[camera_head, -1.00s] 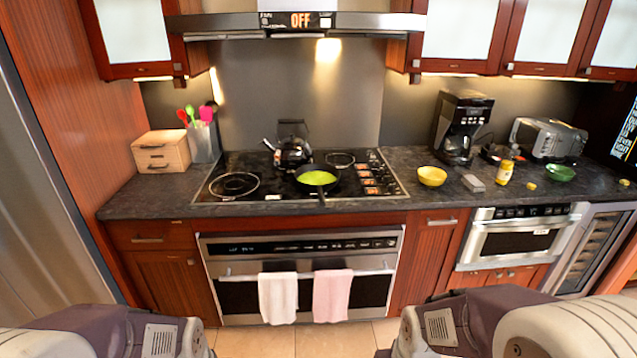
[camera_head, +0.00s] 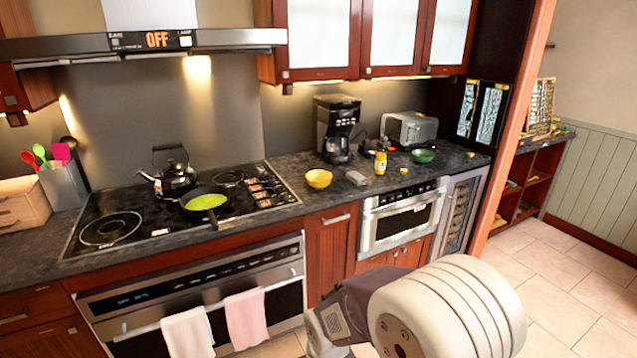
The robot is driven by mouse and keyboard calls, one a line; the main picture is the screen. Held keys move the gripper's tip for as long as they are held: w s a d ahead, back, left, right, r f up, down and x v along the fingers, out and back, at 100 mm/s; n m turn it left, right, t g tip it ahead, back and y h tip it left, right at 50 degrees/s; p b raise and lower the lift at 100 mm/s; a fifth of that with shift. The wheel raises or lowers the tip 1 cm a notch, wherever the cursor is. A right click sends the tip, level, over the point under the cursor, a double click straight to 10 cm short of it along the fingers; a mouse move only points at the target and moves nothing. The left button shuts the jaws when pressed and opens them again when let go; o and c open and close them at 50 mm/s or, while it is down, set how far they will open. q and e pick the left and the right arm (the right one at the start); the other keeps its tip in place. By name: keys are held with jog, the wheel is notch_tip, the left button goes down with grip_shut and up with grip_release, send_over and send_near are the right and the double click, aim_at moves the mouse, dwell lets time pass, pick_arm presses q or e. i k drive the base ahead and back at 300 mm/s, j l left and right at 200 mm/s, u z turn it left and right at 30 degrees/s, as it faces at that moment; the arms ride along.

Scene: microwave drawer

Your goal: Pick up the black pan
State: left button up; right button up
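The black pan (camera_head: 190,212) sits on the black cooktop, at its front right, left of the picture's middle. It holds something bright green (camera_head: 206,201). Its handle points toward the front edge of the counter. One of my arms comes in at the bottom right, well below and in front of the counter, apart from the pan. Neither of my grippers shows in the view.
A black kettle (camera_head: 176,178) stands just behind the pan. A yellow bowl (camera_head: 319,179), a grey block (camera_head: 356,178) and a yellow bottle (camera_head: 380,162) are on the counter to the right. Towels (camera_head: 188,333) hang on the oven handle. Floor is open at the right.

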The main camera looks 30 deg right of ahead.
aim_at(206, 201)
jog(key=i+j, duration=0.2)
jog(key=i, duration=0.25)
jog(key=i+j, duration=0.2)
jog(key=i, duration=0.25)
jog(key=i+j, duration=0.2)
jog(key=i, duration=0.2)
jog(key=i+j, duration=0.2)
jog(key=i, duration=0.25)
jog(key=i+l, duration=0.4)
jog(key=l, duration=0.15)
jog(key=k+l+z, duration=0.05)
